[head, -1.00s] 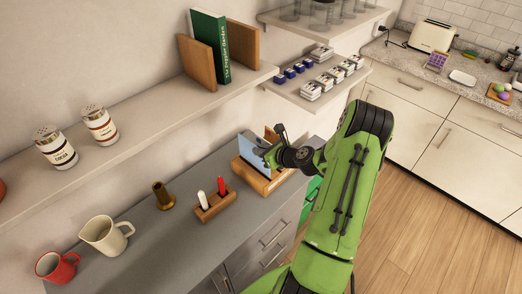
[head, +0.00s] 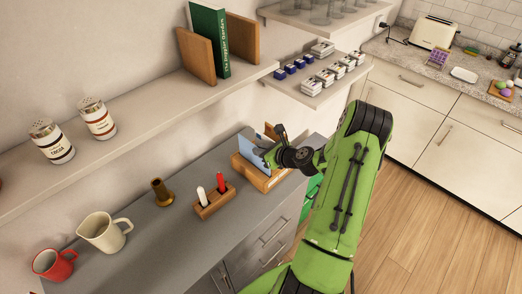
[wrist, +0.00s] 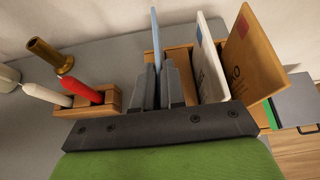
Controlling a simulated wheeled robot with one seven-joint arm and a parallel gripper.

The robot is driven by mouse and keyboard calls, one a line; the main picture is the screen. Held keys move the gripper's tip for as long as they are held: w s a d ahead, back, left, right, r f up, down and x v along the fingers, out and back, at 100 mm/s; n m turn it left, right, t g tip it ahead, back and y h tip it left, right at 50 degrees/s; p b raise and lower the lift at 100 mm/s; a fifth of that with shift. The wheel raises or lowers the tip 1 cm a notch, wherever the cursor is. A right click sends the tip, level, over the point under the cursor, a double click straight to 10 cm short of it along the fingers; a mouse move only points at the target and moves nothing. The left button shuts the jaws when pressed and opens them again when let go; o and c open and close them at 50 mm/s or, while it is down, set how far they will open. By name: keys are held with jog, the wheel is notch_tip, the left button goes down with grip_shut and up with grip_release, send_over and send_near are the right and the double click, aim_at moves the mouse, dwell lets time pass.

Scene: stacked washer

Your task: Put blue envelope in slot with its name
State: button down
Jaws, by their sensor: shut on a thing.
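The blue envelope (head: 252,152) stands roughly upright at the left part of a wooden letter holder (head: 262,181). In the wrist view, the blue envelope (wrist: 156,40) shows nearly edge-on between the two fingers. My gripper (head: 272,158) is shut on it, and the fingers (wrist: 158,88) also show in the wrist view. The envelope's lower part is hidden by the fingers and the holder's front, so I cannot tell how deep it sits. A white envelope (wrist: 212,68) and a tan envelope (wrist: 250,60) stand right of it in the holder. No slot name is readable.
A candle block (head: 214,203) with a white and a red candle stands just left of the holder. A brass candlestick (head: 162,194), cream jug (head: 103,232) and red mug (head: 53,264) are further left. A shelf (head: 150,116) overhangs the counter's back.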

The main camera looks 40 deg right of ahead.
jog(key=b, duration=0.3)
send_over(261, 170)
jog(key=shift+w+d+f, duration=0.1)
jog(key=shift+w+f, duration=0.05)
jog(key=shift+f, duration=2.1)
jog(key=c, duration=1.1)
grip_release()
jog(key=v, duration=1.5)
jog(key=shift+s+r, duration=0.2)
jog(key=shift+s, duration=0.15)
